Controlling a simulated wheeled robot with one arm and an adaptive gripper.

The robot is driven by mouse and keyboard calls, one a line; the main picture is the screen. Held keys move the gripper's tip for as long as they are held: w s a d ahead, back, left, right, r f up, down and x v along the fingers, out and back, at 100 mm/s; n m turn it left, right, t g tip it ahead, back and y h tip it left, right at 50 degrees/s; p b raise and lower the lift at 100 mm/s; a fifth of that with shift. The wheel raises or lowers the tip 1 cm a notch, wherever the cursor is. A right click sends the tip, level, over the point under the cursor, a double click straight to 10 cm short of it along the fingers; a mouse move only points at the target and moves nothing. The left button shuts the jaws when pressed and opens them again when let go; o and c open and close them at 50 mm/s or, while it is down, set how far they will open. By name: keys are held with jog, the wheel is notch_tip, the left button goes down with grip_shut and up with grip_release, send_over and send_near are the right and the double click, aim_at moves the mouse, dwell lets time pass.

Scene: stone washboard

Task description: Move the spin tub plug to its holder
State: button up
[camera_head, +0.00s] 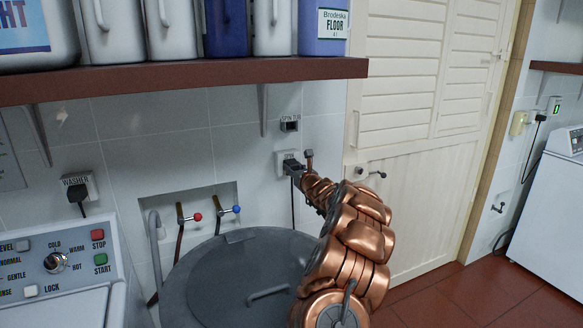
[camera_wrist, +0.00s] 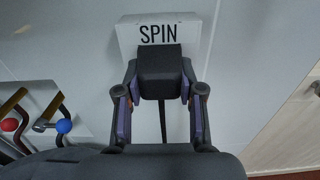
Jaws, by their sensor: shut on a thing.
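The black spin tub plug (camera_head: 292,167) is at the white SPIN outlet (camera_head: 281,158) on the tiled wall. My gripper (camera_head: 299,171) is shut on the plug. In the wrist view the dark plug (camera_wrist: 160,72) sits between the two fingers, right below the SPIN label on the outlet (camera_wrist: 127,36). The plug covers the outlet's face, so I cannot tell whether it is seated in it. Its cord (camera_wrist: 163,122) hangs down. A small dark holder (camera_head: 290,125) with a small label above it is on the wall just above the outlet.
A brown shelf (camera_head: 180,80) with bottles runs above the holder. A grey round lid (camera_head: 235,275) lies below the outlet. Red and blue taps (camera_head: 208,213) are at the left. The WASHER plug (camera_head: 77,195) is farther left. A cream door (camera_head: 420,130) stands at the right.

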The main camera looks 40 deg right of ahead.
grip_shut()
jog(key=shift+s, duration=0.2)
jog(key=shift+s+a+f+b, duration=0.1)
jog(key=shift+s+a+b, duration=0.15)
jog(key=shift+s+b, duration=0.45)
jog(key=shift+b+v, duration=2)
jog(key=shift+v, duration=0.15)
jog(key=shift+s+a, duration=0.15)
dwell(0.6)
